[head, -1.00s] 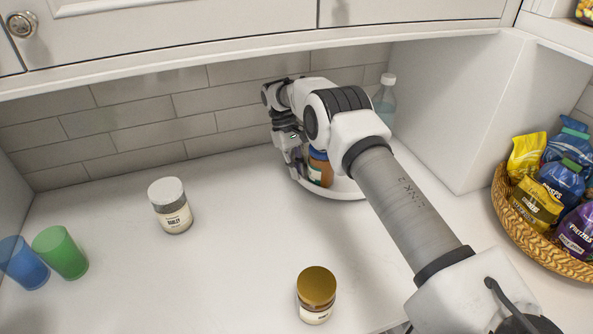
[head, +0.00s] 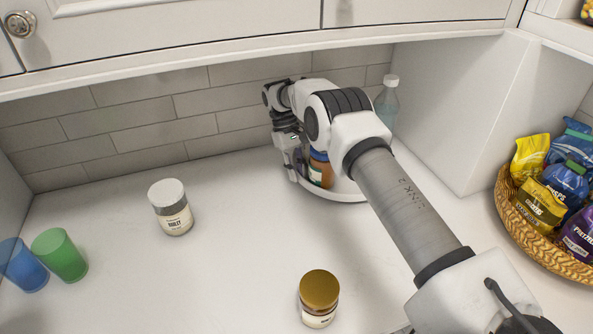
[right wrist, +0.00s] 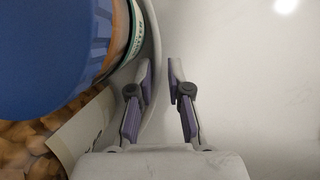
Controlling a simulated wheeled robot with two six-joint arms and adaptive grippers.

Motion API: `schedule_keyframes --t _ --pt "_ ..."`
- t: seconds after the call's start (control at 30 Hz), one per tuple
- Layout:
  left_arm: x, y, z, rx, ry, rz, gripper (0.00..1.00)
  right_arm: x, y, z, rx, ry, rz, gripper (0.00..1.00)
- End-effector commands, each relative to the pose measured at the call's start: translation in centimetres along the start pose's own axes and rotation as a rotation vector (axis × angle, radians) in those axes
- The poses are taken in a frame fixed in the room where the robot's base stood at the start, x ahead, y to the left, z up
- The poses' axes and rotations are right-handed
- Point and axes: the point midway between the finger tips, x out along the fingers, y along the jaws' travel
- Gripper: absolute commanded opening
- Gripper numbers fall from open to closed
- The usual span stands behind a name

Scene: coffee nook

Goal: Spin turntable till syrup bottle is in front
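The white round turntable (head: 335,197) stands at the back, partly hidden by my right arm. A brown-orange jar with a blue lid (head: 319,170) stands on it, next to my right gripper (head: 294,172). A clear bluish bottle with a white cap (head: 388,103) shows behind my arm; I cannot tell whether it is the syrup bottle. In the right wrist view the gripper's fingers (right wrist: 160,82) are a little apart, one on each side of the turntable rim (right wrist: 153,30), with a visible gap. The blue lid (right wrist: 60,45) is close by. My left gripper is out of view.
A white-lidded jar (head: 171,207) and a gold-lidded jar (head: 319,298) stand on the counter. Blue (head: 22,265) and green (head: 60,255) cups are at left. A snack basket (head: 525,235) is at right. A cabinet (head: 270,45) overhangs the back. Mid-counter is clear.

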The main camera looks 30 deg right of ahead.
Motion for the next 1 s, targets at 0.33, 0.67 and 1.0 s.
schedule_keyframes --t 0.33,0.67,1.0 --pt "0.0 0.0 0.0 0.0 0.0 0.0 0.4 -5.7 0.0 2.2 0.0 0.003 0.001 0.17" --pt "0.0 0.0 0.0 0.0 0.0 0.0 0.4 -9.2 -0.1 3.6 -0.001 -0.001 0.0 0.17" --pt "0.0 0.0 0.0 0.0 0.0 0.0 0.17 -9.1 -0.1 3.6 -0.001 -0.002 0.0 0.17"
